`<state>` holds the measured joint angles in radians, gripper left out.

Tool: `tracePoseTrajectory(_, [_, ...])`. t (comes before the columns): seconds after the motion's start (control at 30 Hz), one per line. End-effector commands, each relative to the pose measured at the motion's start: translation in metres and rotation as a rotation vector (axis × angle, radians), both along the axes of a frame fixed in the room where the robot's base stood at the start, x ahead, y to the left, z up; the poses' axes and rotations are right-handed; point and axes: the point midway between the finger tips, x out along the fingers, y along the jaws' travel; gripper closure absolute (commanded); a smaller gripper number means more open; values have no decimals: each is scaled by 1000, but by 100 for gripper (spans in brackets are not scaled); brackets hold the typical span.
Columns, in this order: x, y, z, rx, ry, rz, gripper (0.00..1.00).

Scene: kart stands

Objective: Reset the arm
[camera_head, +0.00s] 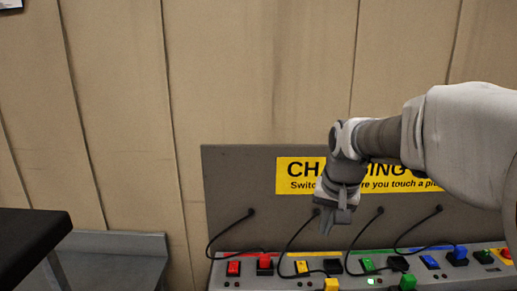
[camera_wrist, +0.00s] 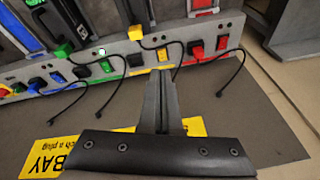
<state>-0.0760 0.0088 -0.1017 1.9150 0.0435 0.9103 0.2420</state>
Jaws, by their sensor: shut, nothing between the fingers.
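My arm reaches in from the right in the head view, with my gripper (camera_head: 334,220) pointing down in front of the grey back panel (camera_head: 235,185) of a charging station. The gripper is shut and empty. In the wrist view its closed fingers (camera_wrist: 160,85) point toward the socket strip (camera_wrist: 120,65). The yellow sign (camera_head: 300,170) on the panel is partly hidden by my arm. In the wrist view part of the sign (camera_wrist: 60,150) shows behind the gripper body.
The strip carries red (camera_head: 233,268), yellow (camera_head: 301,267), green (camera_head: 367,264) and blue (camera_head: 430,262) switches, with coloured plugs beside them. Black cables hang from the panel. A dark tabletop (camera_head: 30,235) and a grey bench (camera_head: 110,243) stand at left. The wall above the panel is clear.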

Motion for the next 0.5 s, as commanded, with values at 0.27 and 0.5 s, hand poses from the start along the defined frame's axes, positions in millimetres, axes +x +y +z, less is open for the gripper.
tracePoseTrajectory(0.27, [-72, 1, 22, -23, -64, 86, 100])
tracePoseTrajectory(0.5, [-132, 3, 24, -59, -117, 158, 100])
